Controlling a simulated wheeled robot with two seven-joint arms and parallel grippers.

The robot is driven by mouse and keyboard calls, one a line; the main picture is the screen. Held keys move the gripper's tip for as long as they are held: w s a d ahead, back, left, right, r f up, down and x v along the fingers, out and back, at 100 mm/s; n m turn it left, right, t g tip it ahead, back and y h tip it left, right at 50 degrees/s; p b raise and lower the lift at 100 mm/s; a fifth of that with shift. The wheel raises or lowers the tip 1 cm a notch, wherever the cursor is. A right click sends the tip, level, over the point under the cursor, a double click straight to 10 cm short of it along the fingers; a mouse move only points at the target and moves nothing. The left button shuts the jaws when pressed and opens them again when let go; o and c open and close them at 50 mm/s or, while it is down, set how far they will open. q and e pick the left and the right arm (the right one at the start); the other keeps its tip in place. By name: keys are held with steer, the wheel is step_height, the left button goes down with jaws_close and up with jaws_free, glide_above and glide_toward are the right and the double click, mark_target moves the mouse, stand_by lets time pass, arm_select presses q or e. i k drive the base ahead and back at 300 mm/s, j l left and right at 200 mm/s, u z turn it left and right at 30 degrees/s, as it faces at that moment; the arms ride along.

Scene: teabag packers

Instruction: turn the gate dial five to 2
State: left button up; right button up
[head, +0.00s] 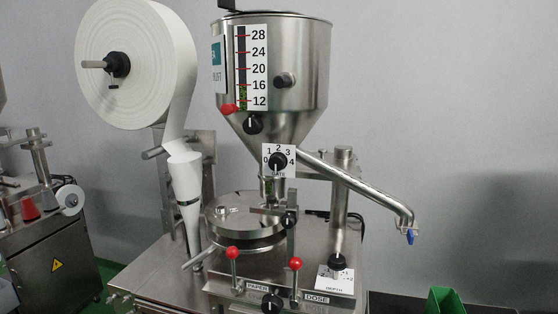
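The gate dial (278,161) is a black round knob on a white plate, on the neck below the steel hopper (300,95). The plate carries the numbers 0 to 4 in an arc, with 2 at the top, and a partly covered word at the bottom. The knob's pointer is too small to read, so I cannot tell its setting. No number five shows on the plate. Neither of my grippers is in view.
A slanting steel pipe (365,187) with a blue tip runs right from the neck. Two red-knobbed levers (233,253) (295,264) stand in front. A depth dial (338,262) is at lower right. A paper roll (130,60) hangs at left. A green bin (444,301) is at bottom right.

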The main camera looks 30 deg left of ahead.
mark_target(278, 162)
steer(key=l+u, duration=0.1)
steer(key=u, duration=0.35)
steer(key=k+l+u, duration=0.1)
steer(key=u, duration=0.75)
steer(key=k+l, duration=0.05)
